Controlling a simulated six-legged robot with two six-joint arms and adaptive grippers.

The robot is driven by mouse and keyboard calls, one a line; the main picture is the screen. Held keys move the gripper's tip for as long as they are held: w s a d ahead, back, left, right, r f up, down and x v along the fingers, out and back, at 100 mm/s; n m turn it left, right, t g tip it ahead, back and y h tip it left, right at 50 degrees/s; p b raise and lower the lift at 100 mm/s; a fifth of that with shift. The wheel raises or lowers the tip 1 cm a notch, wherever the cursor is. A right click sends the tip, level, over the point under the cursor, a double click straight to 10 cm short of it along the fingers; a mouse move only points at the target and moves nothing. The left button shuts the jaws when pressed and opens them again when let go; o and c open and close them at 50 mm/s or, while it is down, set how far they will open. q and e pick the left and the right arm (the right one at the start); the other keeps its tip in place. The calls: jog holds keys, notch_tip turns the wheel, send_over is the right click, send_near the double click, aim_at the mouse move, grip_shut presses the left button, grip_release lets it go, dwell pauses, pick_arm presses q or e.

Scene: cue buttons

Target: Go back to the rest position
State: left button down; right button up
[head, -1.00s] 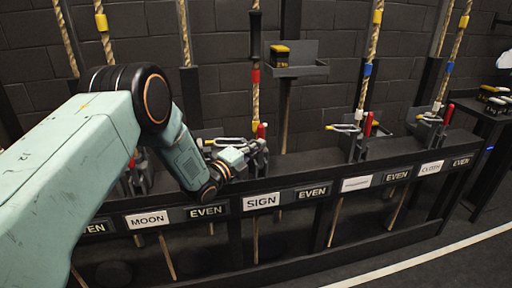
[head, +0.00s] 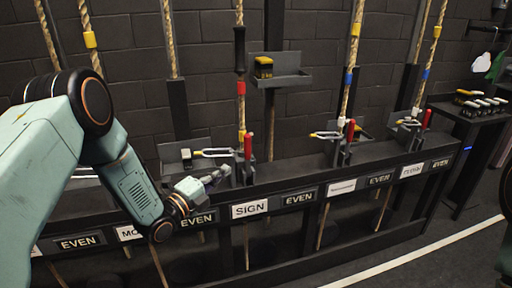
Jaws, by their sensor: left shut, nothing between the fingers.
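My left arm comes in from the left, and its gripper (head: 216,178) is shut and empty. It is in front of the dark rail, above and left of the white SIGN label (head: 250,210), close to a red-handled lever (head: 248,146) and a metal fork-shaped piece (head: 215,152). I cannot tell whether it touches them. My right gripper is not in view; only a dark part shows at the right edge.
The dark rail (head: 300,176) carries labels, including EVEN (head: 299,197), and more red-handled levers (head: 350,131). Ropes hang behind it. A small shelf (head: 282,80) holds a yellow-black box (head: 263,67). A side table (head: 470,118) stands right. Floor in front is clear.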

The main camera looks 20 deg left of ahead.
pick_arm(q)
jog(key=s+d+f+n+g+y, duration=0.2)
jog(key=s+f+n+g+y, duration=0.5)
jog(key=s+f+n, duration=1.05)
jog(key=s+f+n+g, duration=0.1)
jog(key=s+n+g, duration=0.1)
jog(key=s, duration=0.6)
jog(key=s+d+f+n+g, duration=0.1)
jog(key=s+f+n+g, duration=0.1)
jog(key=s+g, duration=0.3)
jog(key=s+d+f+n+g, duration=0.1)
jog(key=s+f+n+g, duration=0.1)
jog(key=s, duration=1.1)
jog(key=shift+d+g+h, duration=0.2)
jog(key=shift+g+h, duration=0.1)
jog(key=shift+g, duration=0.5)
jog(key=shift+f, duration=0.15)
